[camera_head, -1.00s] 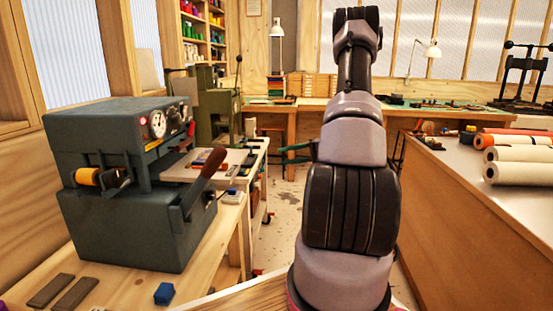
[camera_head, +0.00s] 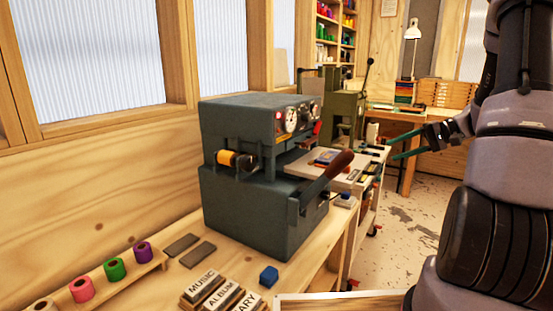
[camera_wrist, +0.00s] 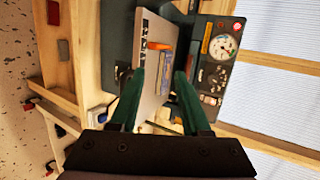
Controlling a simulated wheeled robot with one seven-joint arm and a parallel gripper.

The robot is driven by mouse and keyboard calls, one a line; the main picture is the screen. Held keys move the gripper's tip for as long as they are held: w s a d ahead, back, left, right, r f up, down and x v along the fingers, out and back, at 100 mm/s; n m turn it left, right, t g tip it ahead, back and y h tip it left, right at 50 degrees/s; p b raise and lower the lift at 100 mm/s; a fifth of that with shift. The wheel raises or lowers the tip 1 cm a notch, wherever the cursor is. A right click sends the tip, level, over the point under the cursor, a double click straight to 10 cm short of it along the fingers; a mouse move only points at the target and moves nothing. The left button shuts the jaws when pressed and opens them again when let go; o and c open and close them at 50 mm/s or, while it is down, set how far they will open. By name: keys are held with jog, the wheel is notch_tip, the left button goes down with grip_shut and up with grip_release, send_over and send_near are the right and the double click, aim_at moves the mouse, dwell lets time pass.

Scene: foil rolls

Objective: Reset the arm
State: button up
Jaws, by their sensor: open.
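My gripper (camera_head: 391,147) shows at the right of the head view, beside my arm, with its two green fingers pointing left toward the grey press. In the wrist view my gripper (camera_wrist: 159,74) is open, its fingers apart with nothing held between them. Beyond the fingers, the wrist view shows the press's pale plate (camera_wrist: 152,60) with an orange item on it. My arm fills the right edge of the head view.
The grey press (camera_head: 262,175) with gauges stands on a wooden bench. Coloured foil rolls (camera_head: 114,269) sit on a rack, front left. A blue block (camera_head: 269,276) and label blocks (camera_head: 208,290) lie near the front. Open floor (camera_head: 395,225) lies right of the bench.

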jog(key=s+a+r+t+h, duration=0.1)
jog(key=s+a+r+h, duration=0.2)
jog(key=s, duration=0.4)
jog(key=s+a+r+t+h, duration=0.1)
jog(key=s+a+r+h, duration=0.2)
jog(key=s+a+r, duration=0.2)
jog(key=s+a+r+h, duration=0.3)
jog(key=s+a+r, duration=0.2)
jog(key=s+r, duration=0.3)
jog(key=shift+s+r+n+t+h, duration=0.15)
jog(key=shift+s+n+t+h, duration=0.2)
jog(key=shift+s, duration=0.25)
dwell(0.7)
